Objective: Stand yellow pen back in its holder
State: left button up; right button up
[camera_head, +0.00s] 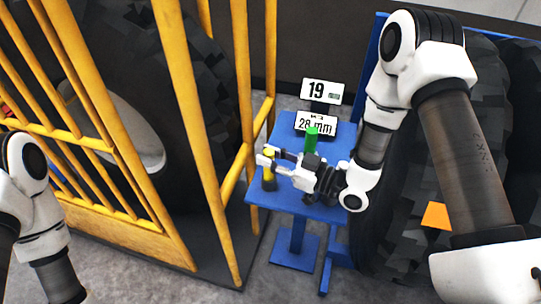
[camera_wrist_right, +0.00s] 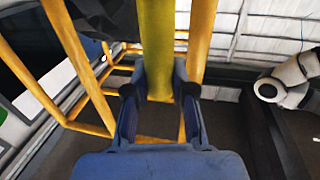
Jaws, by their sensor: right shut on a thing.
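The yellow pen (camera_wrist_right: 156,45) stands between the two fingers of my right gripper (camera_wrist_right: 158,95) in the right wrist view. In the head view, my right gripper (camera_head: 268,156) is shut on it at the left edge of a small blue table; yellow shows at the fingers and a dark and yellow part (camera_head: 268,182) below them. A green upright piece (camera_head: 311,139) stands behind the gripper. I cannot make out the holder clearly; the gripper and wrist cover part of the tabletop. My left arm enters at the left, with its gripper out of view.
The blue table (camera_head: 290,198) bears signs reading 19 (camera_head: 321,92) and 28 mm (camera_head: 314,125) at its back. A yellow barred cage (camera_head: 207,150) stands close on the left. Large dark castings are on both sides; an orange patch (camera_head: 436,215) marks the right one.

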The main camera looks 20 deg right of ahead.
jog(key=shift+f, duration=0.3)
jog(key=o, duration=1)
jog(key=shift+r, duration=0.1)
jog(key=shift+c, duration=0.2)
jog(key=shift+r, duration=0.1)
notch_tip(320, 180, up, 10)
jog(key=shift+f, duration=0.1)
